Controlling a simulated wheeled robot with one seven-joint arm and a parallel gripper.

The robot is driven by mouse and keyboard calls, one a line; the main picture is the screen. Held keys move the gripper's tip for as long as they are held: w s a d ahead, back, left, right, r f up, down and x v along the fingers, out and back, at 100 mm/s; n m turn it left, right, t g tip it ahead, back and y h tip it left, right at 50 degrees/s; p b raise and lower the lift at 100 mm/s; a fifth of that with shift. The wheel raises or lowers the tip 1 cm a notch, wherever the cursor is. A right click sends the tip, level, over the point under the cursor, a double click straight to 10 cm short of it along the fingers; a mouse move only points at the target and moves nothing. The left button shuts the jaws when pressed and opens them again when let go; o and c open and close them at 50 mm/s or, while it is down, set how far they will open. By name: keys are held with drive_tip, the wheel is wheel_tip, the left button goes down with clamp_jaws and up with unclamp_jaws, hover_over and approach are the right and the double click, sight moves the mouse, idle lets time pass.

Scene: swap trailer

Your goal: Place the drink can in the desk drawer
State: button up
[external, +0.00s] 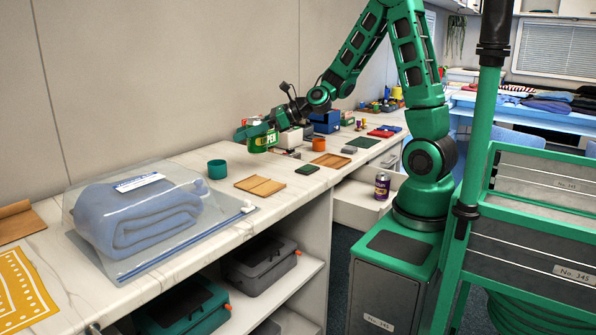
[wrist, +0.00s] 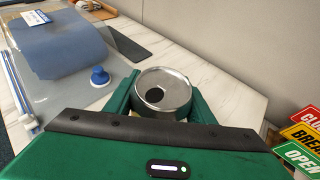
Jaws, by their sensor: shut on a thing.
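In the wrist view, the can's silver top (wrist: 163,92) with a dark opening shows between the green fingers. The can looks upright and seems to be off the counter. The desk drawer (external: 356,203) is pulled open below the counter, to the right of the gripper in the external view. A purple can (external: 382,186) stands upright at the drawer; part of the drawer is hidden by my arm and base.
Small items and a blue box (external: 325,121) stand farther back. A green frame (external: 480,160) rises at right. Signs (wrist: 303,140) show in the wrist view.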

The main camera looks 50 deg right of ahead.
drive_tip(key=w+d+f, duration=0.1)
drive_tip(key=f, duration=0.1)
drive_tip(key=w+d+f, duration=0.1)
drive_tip(key=d, duration=0.1)
drive_tip(key=w+d+f, duration=0.1)
drive_tip(key=f, duration=0.1)
drive_tip(key=shift+w+d+f, duration=0.1)
drive_tip(key=shift+d+f, duration=0.2)
drive_tip(key=shift+f, duration=0.8)
drive_tip(key=shift+d, duration=0.25)
drive_tip(key=s+d+r+n+g, duration=0.1)
drive_tip(key=s+d+r+n, duration=0.2)
drive_tip(key=s+d+r, duration=0.3)
drive_tip(key=shift+s+d+r+h, duration=0.3)
drive_tip(key=shift+s+d+r, duration=0.05)
drive_tip(key=shift+s+r, duration=1.35)
idle(3.8)
